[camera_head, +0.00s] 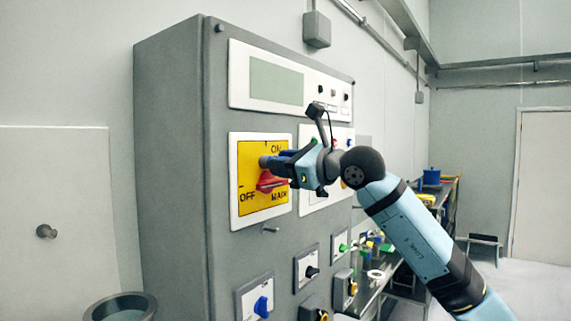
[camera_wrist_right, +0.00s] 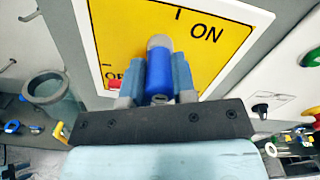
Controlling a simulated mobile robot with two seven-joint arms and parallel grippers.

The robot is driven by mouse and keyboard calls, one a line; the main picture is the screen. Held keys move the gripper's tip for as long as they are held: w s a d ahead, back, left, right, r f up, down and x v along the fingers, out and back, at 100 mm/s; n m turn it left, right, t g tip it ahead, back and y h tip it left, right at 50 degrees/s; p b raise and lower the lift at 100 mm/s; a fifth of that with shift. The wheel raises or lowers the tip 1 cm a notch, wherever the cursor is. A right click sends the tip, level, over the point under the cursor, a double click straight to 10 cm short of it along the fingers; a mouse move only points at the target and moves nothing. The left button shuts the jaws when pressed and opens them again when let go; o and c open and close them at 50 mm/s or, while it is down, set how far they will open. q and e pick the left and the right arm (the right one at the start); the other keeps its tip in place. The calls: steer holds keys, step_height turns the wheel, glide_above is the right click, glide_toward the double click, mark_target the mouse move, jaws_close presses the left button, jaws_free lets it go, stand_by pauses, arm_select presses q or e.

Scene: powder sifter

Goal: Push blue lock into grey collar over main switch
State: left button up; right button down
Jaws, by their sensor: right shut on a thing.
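The main switch panel is a yellow plate (camera_head: 250,199) marked ON, OFF and MAIN on the grey cabinet, with a red handle (camera_head: 270,182). My right gripper (camera_head: 276,162) is at the plate, just above the red handle. In the right wrist view my right gripper (camera_wrist_right: 158,82) is shut on the blue lock (camera_wrist_right: 158,74), a blue cylinder between its two fingers. The grey collar (camera_wrist_right: 159,42) shows as a rounded grey end at the lock's far tip, against the plate. It also shows in the head view (camera_head: 264,161). How deep the lock sits in it is hidden.
A small peg (camera_head: 270,229) sticks out below the plate. Blue (camera_head: 262,306) and black (camera_head: 311,271) knobs are lower on the cabinet. A grey bin (camera_head: 121,306) stands at the lower left. A cluttered bench (camera_head: 381,287) runs behind my right arm.

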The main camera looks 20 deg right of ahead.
steer(key=c, duration=0.8)
jaws_free()
steer(key=shift+c, duration=0.2)
steer(key=shift+s+d, duration=0.15)
steer(key=shift+s, duration=0.1)
steer(key=b+v, duration=0.4)
steer(key=v, duration=0.9)
steer(key=a+f+m+g+y+p, duration=0.1)
steer(key=a+f+m+g+y, duration=0.25)
steer(key=f, duration=0.55)
steer(key=a+f+m+g+y+p, duration=0.2)
steer(key=a+f+y, duration=0.2)
steer(key=f, duration=0.5)
step_height(320, 180, down, 19)
steer(key=s+d+m+t+h+p, duration=0.2)
steer(key=m+t+h, duration=0.6)
steer(key=m, duration=1.4)
steer(key=s+f+m+h+p, duration=0.1)
steer(key=s+f+m+h, duration=0.25)
steer(key=f+m, duration=0.35)
steer(key=s+f+m+h+p, duration=0.15)
steer(key=s+f+m, duration=0.3)
steer(key=f, duration=0.55)
steer(key=s+f+m+g+h, duration=0.2)
steer(key=s+f+m+g, duration=0.4)
steer(key=s+f, duration=0.8)
steer(key=shift+s+a, duration=0.4)
steer(key=shift+s, duration=0.65)
